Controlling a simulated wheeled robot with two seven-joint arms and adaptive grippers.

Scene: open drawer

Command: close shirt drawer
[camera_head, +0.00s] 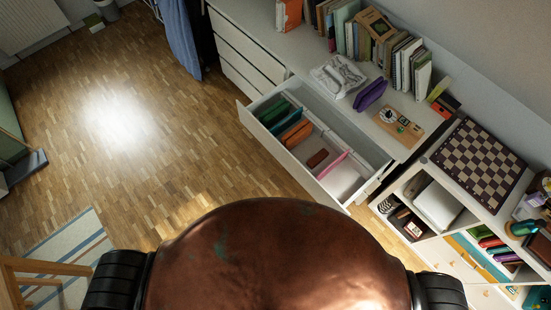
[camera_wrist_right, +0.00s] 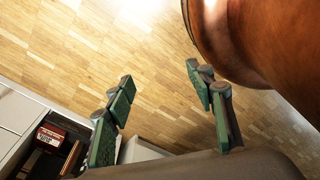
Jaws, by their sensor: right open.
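The shirt drawer (camera_head: 345,202) is pulled out of the white dresser (camera_head: 405,143) in the head view. Folded clothes in green, orange, brown, pink and white lie inside it, with dividers between some of them. The drawer front faces the open floor on the left. My right gripper (camera_wrist_right: 160,78) shows in the right wrist view, its two green-padded fingers spread wide with nothing between them. Wooden floor lies beyond the fingers. It does not touch the drawer in any view. My left gripper is in neither view.
Books (camera_head: 350,32), a purple item (camera_head: 370,94) and a small board (camera_head: 398,128) stand on the dresser top. To the right, a low shelf unit carries a chessboard (camera_head: 478,163). The wooden floor (camera_head: 130,140) left of the drawer is clear. A wooden chair (camera_head: 25,265) is lower left.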

